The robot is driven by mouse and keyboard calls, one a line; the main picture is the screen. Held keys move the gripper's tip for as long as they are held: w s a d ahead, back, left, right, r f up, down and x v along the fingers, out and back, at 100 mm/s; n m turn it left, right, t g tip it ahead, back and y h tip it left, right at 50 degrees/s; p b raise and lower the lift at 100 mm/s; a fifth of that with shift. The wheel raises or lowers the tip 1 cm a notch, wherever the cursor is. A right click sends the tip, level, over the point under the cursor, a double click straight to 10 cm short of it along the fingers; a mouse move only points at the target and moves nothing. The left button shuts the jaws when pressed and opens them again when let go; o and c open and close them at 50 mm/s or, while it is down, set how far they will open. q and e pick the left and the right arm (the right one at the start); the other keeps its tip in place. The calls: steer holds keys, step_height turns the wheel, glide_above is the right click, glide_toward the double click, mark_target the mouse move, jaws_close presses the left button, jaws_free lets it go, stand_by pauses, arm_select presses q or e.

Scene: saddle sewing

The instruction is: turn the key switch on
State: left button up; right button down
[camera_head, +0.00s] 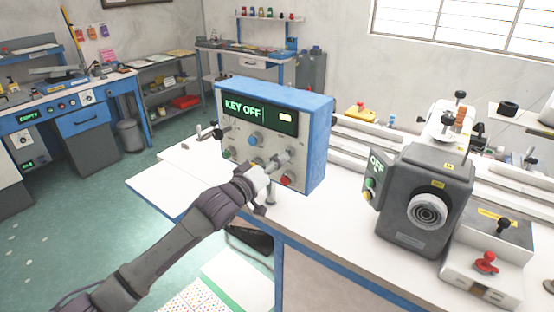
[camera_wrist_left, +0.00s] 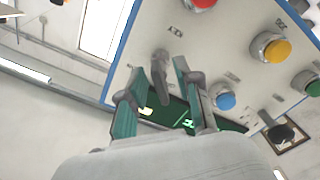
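The control box (camera_head: 324,135) has a blue case and a white front panel, and its green display (camera_head: 245,112) reads "KEY OFF". My left gripper (camera_head: 276,165) is at the right part of this panel and covers part of it. In the left wrist view the panel appears upside down. There, a grey key-like lever (camera_wrist_left: 161,66) stands out from the panel between the two fingers of my left gripper (camera_wrist_left: 160,76). The fingers are apart, with visible gaps beside the lever. I cannot tell whether either finger touches it. My right gripper is not in view.
A grey machine (camera_head: 425,195) with an "OFF" display stands right of the box. The white tabletop (camera_head: 330,222) is clear in front of the box.

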arm_select(q)
steer(key=shift+w+d, duration=0.1)
steer(key=shift+w, duration=0.05)
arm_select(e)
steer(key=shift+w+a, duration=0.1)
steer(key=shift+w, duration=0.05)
arm_select(q)
jaws_close()
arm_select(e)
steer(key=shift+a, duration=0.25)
arm_select(q)
steer(key=shift+m, duration=0.3)
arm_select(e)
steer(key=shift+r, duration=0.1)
arm_select(q)
steer(key=m, duration=0.3)
steer(key=shift+m+p, duration=0.3)
steer(key=m, duration=0.4)
steer(key=shift+m, duration=0.3)
steer(key=m, duration=0.5)
steer(key=shift+p, duration=0.4)
steer(key=shift+m, duration=2)
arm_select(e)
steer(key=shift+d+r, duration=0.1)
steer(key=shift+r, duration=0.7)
